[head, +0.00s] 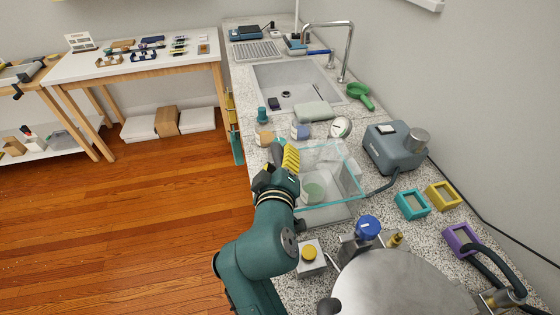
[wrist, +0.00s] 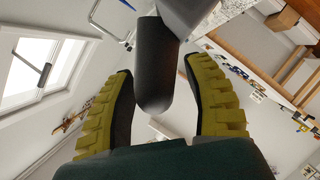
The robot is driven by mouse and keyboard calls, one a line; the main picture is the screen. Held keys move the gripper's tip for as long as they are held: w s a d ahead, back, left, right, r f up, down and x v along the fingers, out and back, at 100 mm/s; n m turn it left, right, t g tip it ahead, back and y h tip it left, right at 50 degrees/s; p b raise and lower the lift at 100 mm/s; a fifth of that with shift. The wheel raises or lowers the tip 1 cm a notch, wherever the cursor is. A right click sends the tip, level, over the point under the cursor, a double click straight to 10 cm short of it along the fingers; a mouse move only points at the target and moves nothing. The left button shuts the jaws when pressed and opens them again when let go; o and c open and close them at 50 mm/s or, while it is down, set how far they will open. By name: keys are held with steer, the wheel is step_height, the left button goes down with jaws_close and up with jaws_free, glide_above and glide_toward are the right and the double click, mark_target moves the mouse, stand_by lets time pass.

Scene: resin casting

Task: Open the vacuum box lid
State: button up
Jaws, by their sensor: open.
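The vacuum box (head: 345,190) is a clear box with teal edges on the granite counter, with a pale green cup (head: 313,190) inside. Its clear top looks level, but I cannot tell exactly how the lid sits. My gripper (head: 286,152) is at the box's left side, near the upper edge. Its yellow ribbed fingers are spread apart in the wrist view (wrist: 160,95). A dark rounded bar (wrist: 153,65) shows between or beyond them there; I cannot tell whether it is a lid handle or whether the fingers touch it. My arm hides part of the box's left side.
A grey pump (head: 393,148) with a hose stands right of the box. A round metal pot (head: 405,290) with a blue knob (head: 368,227) stands in front. Small jars, a dial gauge (head: 341,127) and a sink (head: 295,85) lie behind. Coloured frames (head: 412,204) sit at right.

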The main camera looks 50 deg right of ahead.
jaws_close()
steer(key=r+p, duration=0.3)
steer(key=shift+s+d, duration=0.3)
steer(key=shift+d, duration=0.05)
steer(key=shift+d+f, duration=0.1)
steer(key=shift+f, duration=0.05)
jaws_free()
steer(key=v, duration=1.2)
steer(key=shift+s+f, duration=0.1)
